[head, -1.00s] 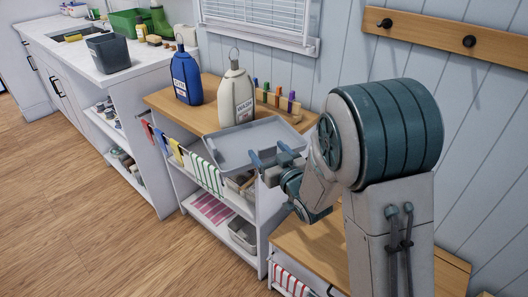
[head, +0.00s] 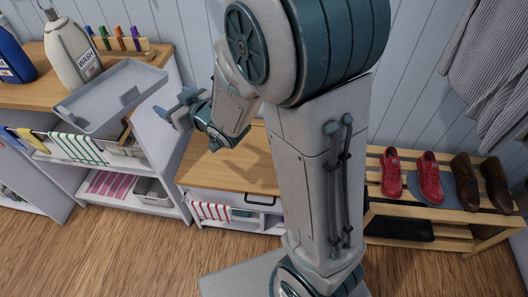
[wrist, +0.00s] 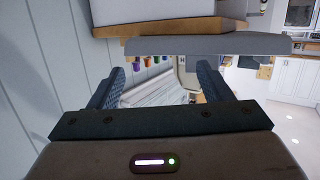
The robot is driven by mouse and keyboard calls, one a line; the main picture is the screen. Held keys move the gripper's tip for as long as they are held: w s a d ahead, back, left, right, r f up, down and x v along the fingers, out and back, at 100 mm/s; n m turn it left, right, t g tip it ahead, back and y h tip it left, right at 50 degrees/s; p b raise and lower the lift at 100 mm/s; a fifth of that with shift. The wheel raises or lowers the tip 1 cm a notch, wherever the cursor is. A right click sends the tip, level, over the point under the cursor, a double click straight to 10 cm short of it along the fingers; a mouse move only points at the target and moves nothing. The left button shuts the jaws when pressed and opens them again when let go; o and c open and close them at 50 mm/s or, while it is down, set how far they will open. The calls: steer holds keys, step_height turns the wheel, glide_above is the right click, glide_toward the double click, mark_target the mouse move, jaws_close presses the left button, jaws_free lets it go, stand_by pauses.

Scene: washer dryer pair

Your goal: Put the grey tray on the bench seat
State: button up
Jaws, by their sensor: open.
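The grey tray (head: 92,112) lies flat at the right end of the wood-topped shelf unit, sticking out past its front edge. My gripper (head: 176,108) is open and empty, just off the tray's right side. In the wrist view the tray (wrist: 210,45) shows as a thin edge-on band beyond the open gripper (wrist: 163,76), not between its fingers. The low bench has a bare wooden seat (head: 222,168), to the right of the shelf unit and below my gripper. My arm hides the seat's right part.
A white wash bottle (head: 72,50), a blue bottle (head: 10,58) and a marker holder (head: 122,45) stand on the shelf unit. A slatted rack (head: 420,207) with red shoes (head: 430,180) and brown shoes (head: 468,182) is at right. Wooden floor is clear in front.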

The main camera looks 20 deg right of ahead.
steer(key=s+d+f+m+g+h, duration=0.2)
steer(key=s+d+m+g+h, duration=0.3)
steer(key=s+d, duration=1)
steer(key=g+h, duration=0.2)
steer(key=g, duration=0.1)
steer(key=shift+d+f, duration=0.15)
steer(key=shift+d, duration=0.05)
steer(key=s+g, duration=0.1)
steer(key=s, duration=0.1)
steer(key=s+g, duration=0.1)
steer(key=s, duration=0.2)
steer(key=s+m+g, duration=0.1)
steer(key=s, duration=0.2)
steer(key=shift+s+d+r+g, duration=0.15)
steer(key=shift+d+r+g, duration=0.15)
steer(key=shift+r+g, duration=0.1)
steer(key=shift+c, duration=1.2)
steer(key=shift+s, duration=0.25)
steer(key=c, duration=0.5)
steer(key=shift+o, duration=0.2)
